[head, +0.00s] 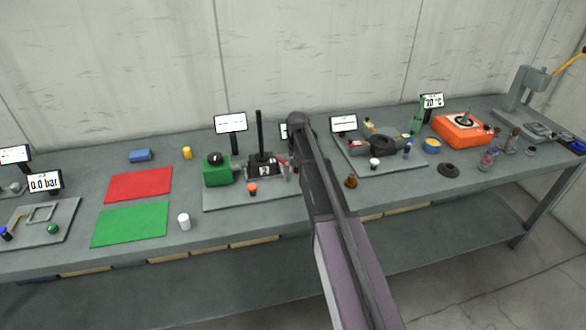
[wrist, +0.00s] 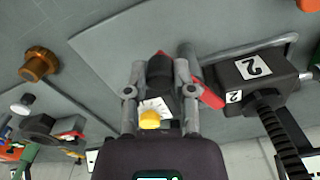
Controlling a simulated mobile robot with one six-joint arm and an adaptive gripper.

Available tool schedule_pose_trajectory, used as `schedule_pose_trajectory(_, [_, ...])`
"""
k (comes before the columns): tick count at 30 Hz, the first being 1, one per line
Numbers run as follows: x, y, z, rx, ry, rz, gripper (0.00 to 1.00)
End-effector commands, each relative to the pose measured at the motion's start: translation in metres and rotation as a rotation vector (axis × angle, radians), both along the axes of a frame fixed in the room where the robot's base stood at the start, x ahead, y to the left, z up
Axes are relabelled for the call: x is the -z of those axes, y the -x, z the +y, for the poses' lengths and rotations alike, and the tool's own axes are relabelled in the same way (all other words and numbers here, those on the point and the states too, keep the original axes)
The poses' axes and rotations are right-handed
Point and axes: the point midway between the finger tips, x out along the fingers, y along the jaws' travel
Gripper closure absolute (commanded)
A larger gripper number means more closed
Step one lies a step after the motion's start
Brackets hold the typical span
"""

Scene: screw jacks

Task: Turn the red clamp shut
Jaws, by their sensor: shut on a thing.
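In the wrist view, my gripper (wrist: 162,66) has its two grey fingers closed on either side of a dark, rounded part, and is shut on it. Red shows just beyond the part's top, and a red bar (wrist: 208,95) sticks out to the right of the right finger. These red pieces seem to belong to the red clamp, but most of it is hidden by the fingers. A yellow knob (wrist: 150,120) and a white label lie between the fingers. In the head view my arm hides the gripper and most of the clamp.
A black block labelled 2 (wrist: 245,68) with a ribbed black lever stands close right of my gripper in the wrist view. A brown knob (wrist: 39,64) is to the left. In the head view a green box (head: 217,172) stands left of the black block (head: 263,166).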

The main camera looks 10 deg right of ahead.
Motion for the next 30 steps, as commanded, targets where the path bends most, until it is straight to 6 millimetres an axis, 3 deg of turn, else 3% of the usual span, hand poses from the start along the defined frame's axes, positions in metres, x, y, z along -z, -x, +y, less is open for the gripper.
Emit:
schedule_pose_trajectory(12, [0.0, -0.008, -0.014, -0.281, 0.0, 0.002, 1.0])
schedule_pose_trajectory(30, [0.0, -0.01, -0.016, -0.338, 0.002, 0.002, 1.0])
